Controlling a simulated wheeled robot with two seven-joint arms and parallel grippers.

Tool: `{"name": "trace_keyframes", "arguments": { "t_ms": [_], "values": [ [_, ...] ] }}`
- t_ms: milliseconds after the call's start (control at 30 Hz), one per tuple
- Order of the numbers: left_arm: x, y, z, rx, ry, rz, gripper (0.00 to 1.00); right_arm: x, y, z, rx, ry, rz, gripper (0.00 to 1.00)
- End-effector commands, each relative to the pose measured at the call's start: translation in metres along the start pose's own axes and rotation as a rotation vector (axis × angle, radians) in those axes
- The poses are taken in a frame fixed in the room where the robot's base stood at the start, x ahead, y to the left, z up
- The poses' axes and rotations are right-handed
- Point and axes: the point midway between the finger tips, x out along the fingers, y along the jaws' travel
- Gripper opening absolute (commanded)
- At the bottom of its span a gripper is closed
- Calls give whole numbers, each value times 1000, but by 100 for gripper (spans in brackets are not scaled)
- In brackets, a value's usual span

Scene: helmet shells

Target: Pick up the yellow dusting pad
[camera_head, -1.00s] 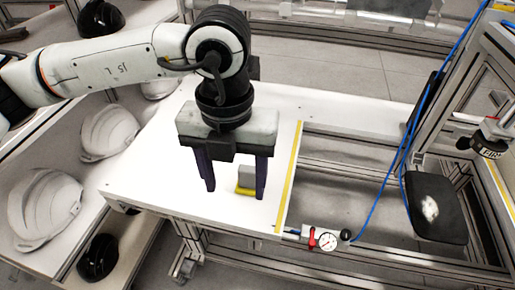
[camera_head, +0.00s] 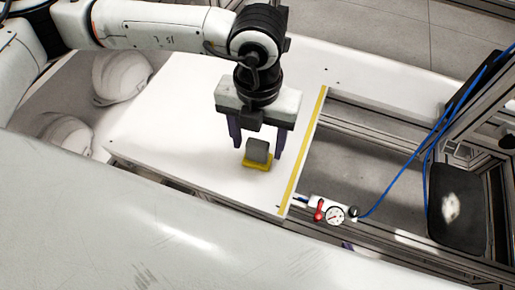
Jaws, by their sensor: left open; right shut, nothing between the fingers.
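The yellow dusting pad (camera_head: 256,164) lies on the white tabletop (camera_head: 190,120), near its front right part, with a grey block-shaped grip (camera_head: 258,150) on top. My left gripper (camera_head: 256,151) points down at it from above. Its two dark fingers are open and stand apart on either side of the grey grip in the picture. I see no clear contact, and the exact height of the fingertips over the table is hard to tell. My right gripper is not in view.
A yellow stripe (camera_head: 303,150) runs along the table's right edge. Beyond it are an open metal frame, a pressure gauge (camera_head: 334,214) with a red lever, a blue hose (camera_head: 408,165) and a black panel (camera_head: 457,205). White helmet shells (camera_head: 122,75) lie at left.

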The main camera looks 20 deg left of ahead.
Motion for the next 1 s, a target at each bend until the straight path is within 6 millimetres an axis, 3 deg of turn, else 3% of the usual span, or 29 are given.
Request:
{"name": "trace_keyframes", "arguments": {
  "t_ms": [133, 400, 700, 1000],
  "values": [
    [17, 0, 0, -2, 0, 0, 58, -1, 0, -8, -2, 12, 0, 0],
    [21, 0, 1, -1, -1, -1, 58, 0, 1, -10, -2, 16, 1, 0],
    [20, 0, 1, -1, -1, -1, 13, -1, 0, -9, -2, 13, 0, 0],
    [13, 0, 1, -1, -3, -2, 13, -1, 0, -6, -1, 8, 0, 0]
  ]
}}
